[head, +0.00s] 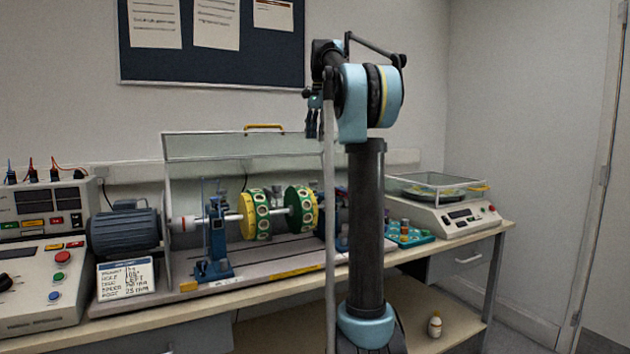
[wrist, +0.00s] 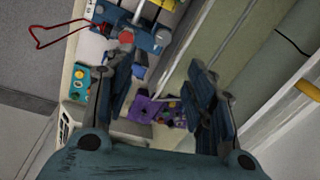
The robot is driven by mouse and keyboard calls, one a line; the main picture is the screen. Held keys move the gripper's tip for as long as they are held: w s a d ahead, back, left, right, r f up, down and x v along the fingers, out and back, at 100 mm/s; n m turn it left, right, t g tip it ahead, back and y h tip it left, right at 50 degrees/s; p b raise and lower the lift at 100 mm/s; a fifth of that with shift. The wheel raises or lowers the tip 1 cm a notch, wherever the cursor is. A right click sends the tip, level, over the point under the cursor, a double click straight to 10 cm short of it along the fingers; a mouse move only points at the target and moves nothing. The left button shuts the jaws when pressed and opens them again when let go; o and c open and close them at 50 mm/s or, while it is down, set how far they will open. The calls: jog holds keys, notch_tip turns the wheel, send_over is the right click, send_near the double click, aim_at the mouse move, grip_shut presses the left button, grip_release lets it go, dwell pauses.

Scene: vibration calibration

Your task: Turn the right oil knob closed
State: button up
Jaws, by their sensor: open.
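The right bearing stand (head: 330,215) is blue and stands at the right end of the shaft in the head view, mostly hidden behind my arm. I cannot make out its oil knob there. In the wrist view a blue stand with metal rods (wrist: 143,36) shows at the top, beyond my fingertips; I cannot tell its knob clearly. My gripper (head: 313,122) hangs high above the bench in the head view, fingers pointing down. In the wrist view my gripper (wrist: 160,62) is open, with nothing between its fingers. The left blue stand (head: 214,235) is in plain sight.
A shaft with green-and-yellow discs (head: 257,215) runs between the stands, with a raised clear cover (head: 220,147) behind. A motor (head: 125,230) is at left. A teal tray (head: 420,238) and a scale (head: 445,215) stand at right. A small bottle (head: 435,325) sits below.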

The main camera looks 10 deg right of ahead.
jog(key=w, duration=0.1)
send_near(314, 182)
jog(key=f, duration=0.2)
jog(key=w+f, duration=0.1)
jog(key=f, duration=0.4)
jog(key=shift+w+a+f, duration=0.15)
jog(key=shift+w+f, duration=0.05)
jog(key=shift+f, duration=0.2)
